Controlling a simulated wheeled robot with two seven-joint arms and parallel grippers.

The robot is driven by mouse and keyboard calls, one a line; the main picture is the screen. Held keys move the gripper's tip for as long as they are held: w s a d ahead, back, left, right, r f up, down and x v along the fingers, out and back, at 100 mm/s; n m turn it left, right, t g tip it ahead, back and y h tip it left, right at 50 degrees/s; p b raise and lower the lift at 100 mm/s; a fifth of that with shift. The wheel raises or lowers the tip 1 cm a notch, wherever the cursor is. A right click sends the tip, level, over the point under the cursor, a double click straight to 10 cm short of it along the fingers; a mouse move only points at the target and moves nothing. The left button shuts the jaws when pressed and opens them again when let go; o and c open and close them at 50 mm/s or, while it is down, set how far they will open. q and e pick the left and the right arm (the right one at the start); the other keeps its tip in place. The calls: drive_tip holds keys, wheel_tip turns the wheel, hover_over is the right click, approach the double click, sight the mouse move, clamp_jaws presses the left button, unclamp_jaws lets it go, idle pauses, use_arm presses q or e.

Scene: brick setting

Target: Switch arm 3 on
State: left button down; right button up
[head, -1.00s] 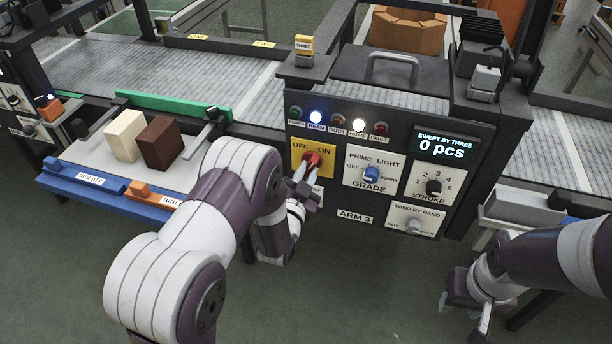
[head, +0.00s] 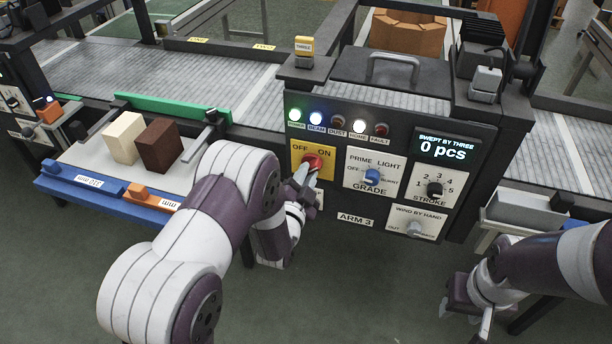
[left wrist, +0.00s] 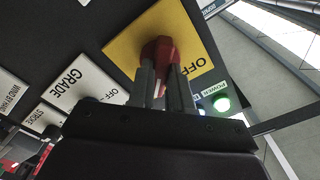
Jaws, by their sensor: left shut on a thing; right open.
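The arm 3 panel (head: 356,219) is a dark box front with labelled knobs. Its red rotary switch (head: 312,161) sits on a yellow OFF/ON plate (head: 299,150); its grip points towards the ON side. My left gripper (head: 305,177) is shut on the red switch. In the left wrist view the fingers (left wrist: 163,80) clasp the red switch (left wrist: 160,49) and cover part of it. The green POWER lamp (head: 295,115) is lit, also in the left wrist view (left wrist: 221,103). My right gripper (head: 466,312) hangs open and empty at lower right.
Beside the switch are a blue GRADE knob (head: 372,177), a black STROKE knob (head: 434,188) and a grey WIND BY HAND knob (head: 414,228). The display (head: 445,147) reads 0 pcs. A cream block (head: 124,137) and a brown block (head: 160,145) stand on the left tray.

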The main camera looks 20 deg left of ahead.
use_arm(q)
drive_tip(key=c, duration=1)
unclamp_jaws()
drive_tip(key=shift+c, duration=0.2)
drive_tip(key=s, duration=1.2)
drive_tip(key=shift+s+a+b, duration=0.2)
drive_tip(key=shift+s+b, duration=0.1)
drive_tip(key=shift+s, duration=0.05)
